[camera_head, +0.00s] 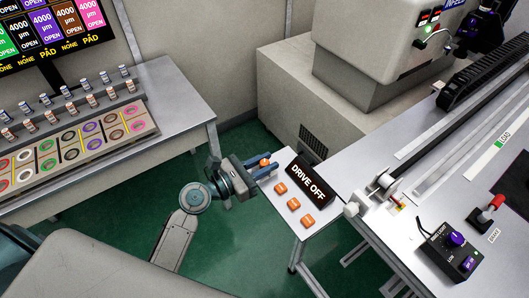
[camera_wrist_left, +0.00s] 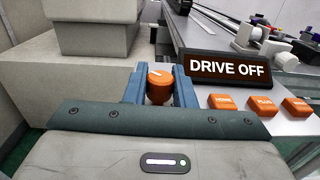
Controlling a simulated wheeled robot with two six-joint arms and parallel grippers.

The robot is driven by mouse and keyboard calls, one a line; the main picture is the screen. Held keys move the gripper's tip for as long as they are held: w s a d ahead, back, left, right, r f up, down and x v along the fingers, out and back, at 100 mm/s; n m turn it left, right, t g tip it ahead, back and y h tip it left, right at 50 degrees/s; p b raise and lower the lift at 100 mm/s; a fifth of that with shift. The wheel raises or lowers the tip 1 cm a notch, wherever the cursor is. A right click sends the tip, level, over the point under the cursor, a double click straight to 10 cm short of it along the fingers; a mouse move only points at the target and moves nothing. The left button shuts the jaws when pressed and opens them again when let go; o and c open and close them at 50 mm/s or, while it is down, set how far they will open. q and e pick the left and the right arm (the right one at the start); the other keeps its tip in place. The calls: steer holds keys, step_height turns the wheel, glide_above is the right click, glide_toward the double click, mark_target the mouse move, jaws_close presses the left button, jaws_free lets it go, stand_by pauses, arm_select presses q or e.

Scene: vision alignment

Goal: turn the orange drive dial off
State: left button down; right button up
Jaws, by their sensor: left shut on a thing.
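The orange drive dial (camera_wrist_left: 158,84) has a white pointer mark on its top, in the left wrist view. It also shows in the head view (camera_head: 264,163) at the left corner of a small grey shelf. My left gripper (camera_head: 262,168) is shut on the dial, with one blue finger on each side of it. The dial's lower part is partly hidden. A black sign (camera_head: 308,181) beside the dial reads DRIVE OFF, and it reads the same in the left wrist view (camera_wrist_left: 230,69). My right gripper is not in view.
Three orange buttons (camera_head: 293,204) sit in a row on the shelf, close to the dial and sign. A pale machine block (camera_head: 300,95) stands behind. A bench (camera_head: 170,85) with small bottles is at the left. Green floor lies between.

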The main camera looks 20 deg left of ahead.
arm_select(q)
steer(key=n+y+p, duration=0.1)
steer(key=t+y+p, duration=0.1)
steer(key=n+t+y+p, duration=0.1)
steer(key=shift+r+n+y, duration=0.25)
steer(key=shift+n+y, duration=0.05)
steer(key=shift+f+n+t+y+p, duration=0.2)
steer(key=shift+n+t+y+p, duration=0.65)
steer(key=shift+n+y, duration=0.85)
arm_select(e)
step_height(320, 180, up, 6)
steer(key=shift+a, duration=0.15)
arm_select(q)
steer(key=shift+y, duration=0.5)
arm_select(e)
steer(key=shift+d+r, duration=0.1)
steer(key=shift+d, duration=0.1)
arm_select(q)
steer(key=c, duration=1.3)
jaws_free()
steer(key=shift+o, duration=0.2)
steer(key=s+a+b, duration=0.2)
steer(key=s+b, duration=0.2)
steer(key=s, duration=0.6)
steer(key=shift+s, duration=0.35)
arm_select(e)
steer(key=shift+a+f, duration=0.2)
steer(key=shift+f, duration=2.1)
